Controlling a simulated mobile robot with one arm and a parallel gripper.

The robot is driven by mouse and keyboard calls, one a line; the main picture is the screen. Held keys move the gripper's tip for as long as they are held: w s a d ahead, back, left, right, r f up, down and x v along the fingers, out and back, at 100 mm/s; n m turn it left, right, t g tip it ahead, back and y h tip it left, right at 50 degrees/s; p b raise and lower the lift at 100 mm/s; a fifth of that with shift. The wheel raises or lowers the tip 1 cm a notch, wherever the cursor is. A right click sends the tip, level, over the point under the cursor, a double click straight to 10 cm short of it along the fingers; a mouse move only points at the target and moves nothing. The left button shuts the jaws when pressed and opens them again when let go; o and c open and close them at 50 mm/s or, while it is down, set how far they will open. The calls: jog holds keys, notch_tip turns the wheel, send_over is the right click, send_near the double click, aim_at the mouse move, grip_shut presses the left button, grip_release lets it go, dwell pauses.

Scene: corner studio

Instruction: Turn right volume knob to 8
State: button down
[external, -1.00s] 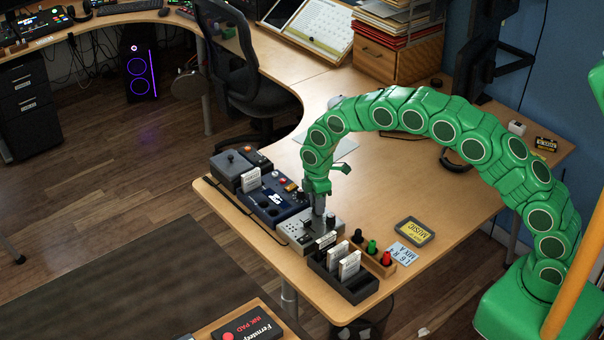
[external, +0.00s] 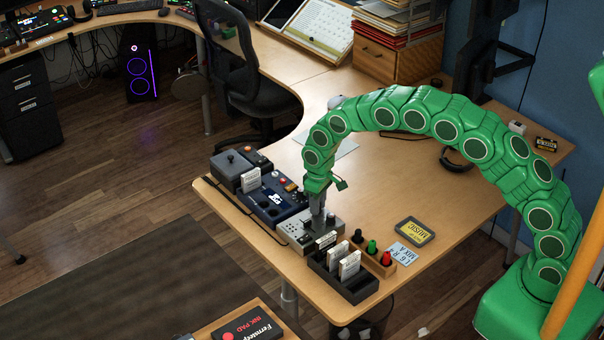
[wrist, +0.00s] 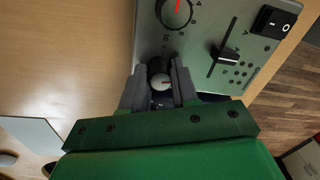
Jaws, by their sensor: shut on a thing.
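A grey control panel (external: 296,232) lies on the desk near its front edge; it also shows in the wrist view (wrist: 200,42). A second knob (wrist: 175,11) with a red pointer sits farther up the panel. I cannot read which number the held knob points to. In the external view my gripper (external: 318,216) reaches down onto the panel.
The panel also has a slider (wrist: 226,57) and a rocker switch (wrist: 272,20). Beside it stand a black holder (external: 352,289) with white cards and a dark blue device (external: 268,208). A cassette-like box (external: 415,232) lies to the right. The desk behind is mostly clear.

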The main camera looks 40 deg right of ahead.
jog(key=m, duration=1.2)
jog(key=shift+a+m, duration=0.1)
jog(key=shift+m, duration=0.3)
dwell(0.3)
jog(key=c, duration=0.8)
grip_release()
jog(key=shift+c, duration=0.2)
jog(key=shift+r, duration=0.1)
notch_tip(320, 180, up, 7)
jog(key=shift+f, duration=0.15)
jog(key=shift+s+r, duration=0.1)
jog(key=shift+r, duration=0.35)
